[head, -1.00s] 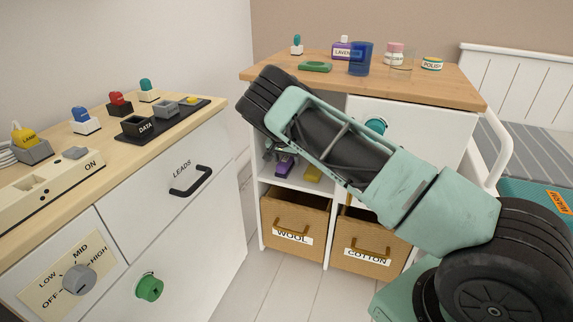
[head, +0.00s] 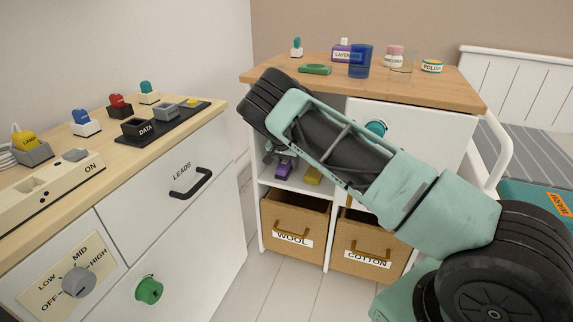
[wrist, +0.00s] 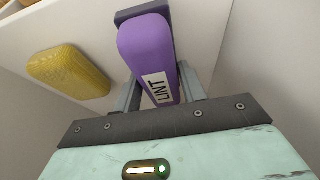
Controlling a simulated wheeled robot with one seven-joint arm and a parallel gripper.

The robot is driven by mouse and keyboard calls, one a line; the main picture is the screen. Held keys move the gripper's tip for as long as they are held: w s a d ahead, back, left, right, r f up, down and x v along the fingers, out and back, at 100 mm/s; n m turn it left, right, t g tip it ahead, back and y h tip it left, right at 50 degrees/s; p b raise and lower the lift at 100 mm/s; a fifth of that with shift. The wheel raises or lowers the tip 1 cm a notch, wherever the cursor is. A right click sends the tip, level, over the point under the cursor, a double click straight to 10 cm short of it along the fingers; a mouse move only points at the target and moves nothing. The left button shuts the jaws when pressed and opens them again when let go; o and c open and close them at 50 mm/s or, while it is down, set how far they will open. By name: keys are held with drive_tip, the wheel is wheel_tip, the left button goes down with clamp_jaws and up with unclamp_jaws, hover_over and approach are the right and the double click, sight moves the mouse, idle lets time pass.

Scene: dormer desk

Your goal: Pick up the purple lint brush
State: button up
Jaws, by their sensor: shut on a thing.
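The purple lint brush (wrist: 146,50) shows large in the wrist view, with a white LINT label and a dark grey edge at its far end. My gripper (wrist: 158,92) is shut on it, one finger on each side of the labelled end. In the head view the purple brush (head: 284,171) is small, in the open shelf space above the WOOL basket. My gripper (head: 268,153) is there beside it, mostly hidden behind my arm. I cannot tell whether the brush still touches the shelf.
A yellow object (wrist: 70,71) lies left of the brush in the wrist view, and on the same shelf (head: 313,174) in the head view. WOOL (head: 292,212) and COTTON (head: 368,233) baskets sit below. Cups and bottles stand on the wooden top (head: 285,72).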

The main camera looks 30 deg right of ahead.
sight(286, 160)
drive_tip(key=shift+r, duration=0.5)
wheel_tip(286, 160, up, 4)
drive_tip(key=shift+f+p, duration=0.25)
drive_tip(key=shift+p, duration=0.7)
drive_tip(key=s+a+p, duration=0.3)
drive_tip(key=s+a, duration=0.8)
drive_tip(key=a, duration=0.3)
drive_tip(key=shift+f, duration=0.25)
drive_tip(key=shift+a, duration=0.1)
